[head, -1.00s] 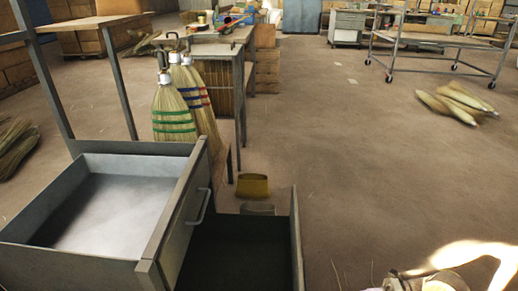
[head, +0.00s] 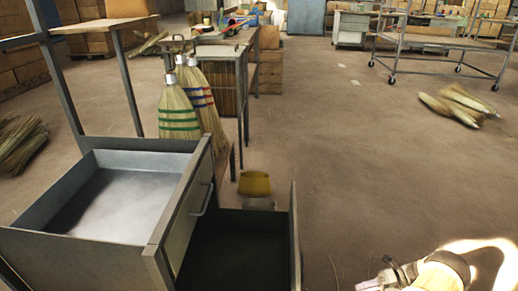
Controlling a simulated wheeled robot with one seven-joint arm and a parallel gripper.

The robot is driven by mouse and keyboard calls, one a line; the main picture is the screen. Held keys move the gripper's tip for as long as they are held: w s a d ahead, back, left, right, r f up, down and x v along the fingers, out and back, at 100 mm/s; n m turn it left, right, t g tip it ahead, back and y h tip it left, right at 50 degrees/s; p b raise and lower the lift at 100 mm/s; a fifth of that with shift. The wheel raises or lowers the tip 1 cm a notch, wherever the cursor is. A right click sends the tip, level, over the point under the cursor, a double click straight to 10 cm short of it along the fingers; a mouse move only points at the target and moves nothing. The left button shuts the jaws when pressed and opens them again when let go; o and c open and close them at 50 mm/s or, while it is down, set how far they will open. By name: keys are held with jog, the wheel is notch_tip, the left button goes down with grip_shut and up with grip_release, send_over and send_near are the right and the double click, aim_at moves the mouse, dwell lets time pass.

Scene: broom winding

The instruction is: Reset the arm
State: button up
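My arm shows in the head view at the bottom right corner, bright where light falls on it. Its end, with my gripper (head: 385,279), is at the lower edge, partly cut off by the frame. Its fingers are too small and unclear to tell open from shut. I see nothing clearly held. The gripper end is over the floor, to the right of the open drawers and apart from them.
An open upper grey drawer (head: 190,207) and a dark lower drawer (head: 293,240) stick out at the left front. Brooms (head: 178,112) hang behind them by a workbench (head: 215,48). A yellow dustpan-like piece (head: 254,184) is near. Floor at right is mostly clear.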

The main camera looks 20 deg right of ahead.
jog(key=w+a+r+n+g+h+p, duration=0.4)
jog(key=a+r+n, duration=0.45)
jog(key=r, duration=0.45)
jog(key=w+a+r+n+g+h+p, duration=0.2)
jog(key=w+a+r+n+h+p, duration=0.25)
jog(key=a+r+n, duration=0.5)
jog(key=s+a+r+n+t+h+p, duration=0.3)
jog(key=s+a+r+n, duration=0.2)
jog(key=a+r+n, duration=0.45)
jog(key=s+a+r+n+t+h+p, duration=0.2)
jog(key=s+a+r+n+h+p, duration=0.3)
jog(key=r+n, duration=0.6)
notch_tip(320, 180, up, 39)
jog(key=w+m+y+p, duration=0.1)
jog(key=y+p, duration=0.1)
jog(key=p, duration=3.3)
jog(key=shift+w+a+p, duration=0.15)
jog(key=shift+a+p, duration=0.2)
jog(key=shift+a, duration=0.1)
jog(key=shift+f+m+y, duration=0.1)
jog(key=shift+m+y, duration=0.15)
jog(key=shift+a, duration=0.1)
